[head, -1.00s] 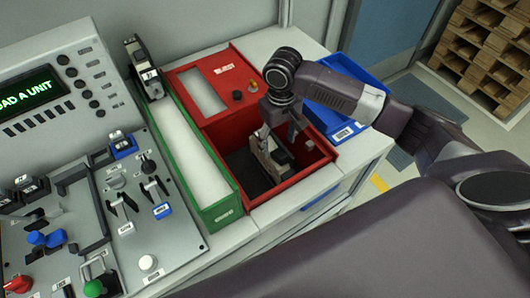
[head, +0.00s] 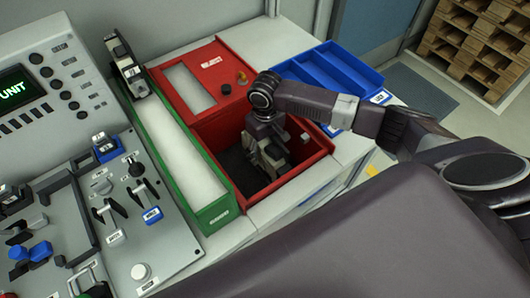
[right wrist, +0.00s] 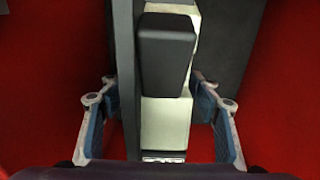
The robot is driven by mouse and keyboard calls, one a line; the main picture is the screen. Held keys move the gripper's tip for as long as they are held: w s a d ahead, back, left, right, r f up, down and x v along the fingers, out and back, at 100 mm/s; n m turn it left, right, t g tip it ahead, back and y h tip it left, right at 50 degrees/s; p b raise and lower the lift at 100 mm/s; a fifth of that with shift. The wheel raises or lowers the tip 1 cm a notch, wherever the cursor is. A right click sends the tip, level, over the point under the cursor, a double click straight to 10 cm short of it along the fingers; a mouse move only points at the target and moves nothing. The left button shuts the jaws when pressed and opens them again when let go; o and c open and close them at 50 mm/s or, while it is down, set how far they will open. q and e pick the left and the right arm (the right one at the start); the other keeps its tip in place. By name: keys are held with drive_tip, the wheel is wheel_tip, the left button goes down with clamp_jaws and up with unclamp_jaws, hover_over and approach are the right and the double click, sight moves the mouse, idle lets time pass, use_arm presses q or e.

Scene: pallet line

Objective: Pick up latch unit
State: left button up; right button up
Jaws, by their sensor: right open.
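A latch unit (right wrist: 162,120), pale with a black block and a dark bar along its side, lies in the red bin (head: 302,164). It shows in the right wrist view between my right gripper's two fingers, with a visible space on each side. My right gripper (head: 266,150) reaches down into the bin's open part and is open around the unit. In the head view the gripper hides most of this unit. Another latch unit (head: 124,64) sits at the far end of the green tray (head: 215,214). My left gripper is out of view.
The red bin walls stand close around my right gripper. A blue divided tray (head: 330,72) is to the right on the bench. A control panel (head: 150,225) with levers and a screen fills the left. Wooden pallets (head: 480,45) stand far right.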

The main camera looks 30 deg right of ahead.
drive_tip(key=shift+f, duration=0.1)
drive_tip(key=c, duration=1.6)
drive_tip(key=shift+o, duration=0.2)
drive_tip(key=shift+r, duration=0.2)
wheel_tip(320, 180, up, 20)
drive_tip(key=shift+f, duration=0.15)
